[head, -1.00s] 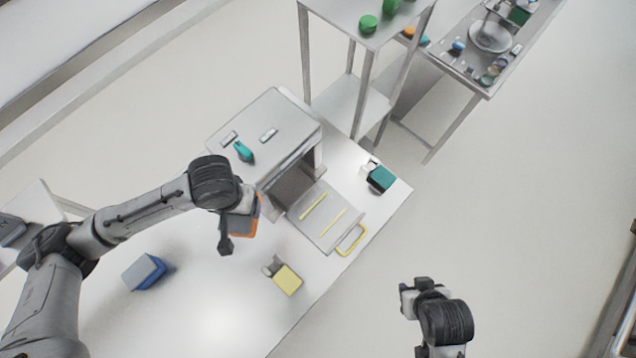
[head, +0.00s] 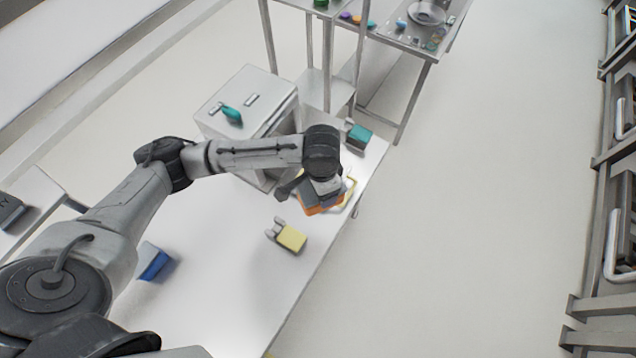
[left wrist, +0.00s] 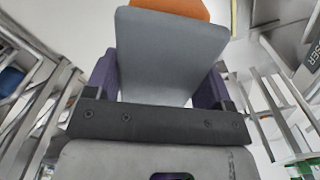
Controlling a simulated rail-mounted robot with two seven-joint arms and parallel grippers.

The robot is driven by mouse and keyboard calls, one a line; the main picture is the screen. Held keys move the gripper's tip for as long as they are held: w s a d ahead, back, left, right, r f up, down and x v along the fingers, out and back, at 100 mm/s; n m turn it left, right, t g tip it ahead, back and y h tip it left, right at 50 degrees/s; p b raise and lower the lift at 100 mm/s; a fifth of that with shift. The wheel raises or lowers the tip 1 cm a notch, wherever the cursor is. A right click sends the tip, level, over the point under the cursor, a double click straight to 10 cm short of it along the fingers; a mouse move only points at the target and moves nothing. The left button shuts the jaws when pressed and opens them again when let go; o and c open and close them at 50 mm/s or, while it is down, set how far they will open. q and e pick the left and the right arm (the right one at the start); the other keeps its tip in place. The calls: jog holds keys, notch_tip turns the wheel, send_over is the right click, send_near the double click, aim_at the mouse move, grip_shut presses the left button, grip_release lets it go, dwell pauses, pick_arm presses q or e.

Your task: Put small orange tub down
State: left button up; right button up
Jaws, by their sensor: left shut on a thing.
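The small orange tub (head: 322,209) has an orange lower part and a grey part. My right gripper is not in view.
The white box (head: 235,95) bears a teal item (head: 232,114). A yellow block (head: 291,238), a blue tub (head: 154,263) and a teal tub (head: 359,136) stand on the white table (head: 225,290). Between yellow and blue the table is clear. A steel table (head: 400,42) stands behind.

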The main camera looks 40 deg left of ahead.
pick_arm(q)
jog(key=w+a+f+m+b, duration=0.45)
jog(key=w+m+b, duration=0.25)
jog(key=w+m, duration=0.25)
jog(key=w+a+f+m+b, duration=0.3)
jog(key=w+f+m+b, duration=0.2)
jog(key=w+m+b, duration=0.4)
jog(key=w+a+f+m+b, duration=0.3)
jog(key=w+f+m+b, duration=0.25)
jog(key=w+m, duration=0.35)
jog(key=shift+m, duration=0.85)
jog(key=shift+s+a+f+p, duration=0.1)
jog(key=shift+s+a+f, duration=0.6)
jog(key=shift+s+f, duration=1.2)
jog(key=shift+s+a+f+p, duration=0.1)
jog(key=shift+s+a+f, duration=0.65)
jog(key=shift+s+f, duration=1.15)
jog(key=shift+s+a+f+p, duration=0.1)
jog(key=shift+s+a+f, duration=0.9)
jog(key=shift+s, duration=1.45)
jog(key=shift+d+f, duration=0.3)
jog(key=o, duration=1.4)
jog(key=shift+f, duration=0.1)
notch_tip(320, 180, up, 12)
jog(key=shift+r+p, duration=0.1)
jog(key=shift+p, duration=0.35)
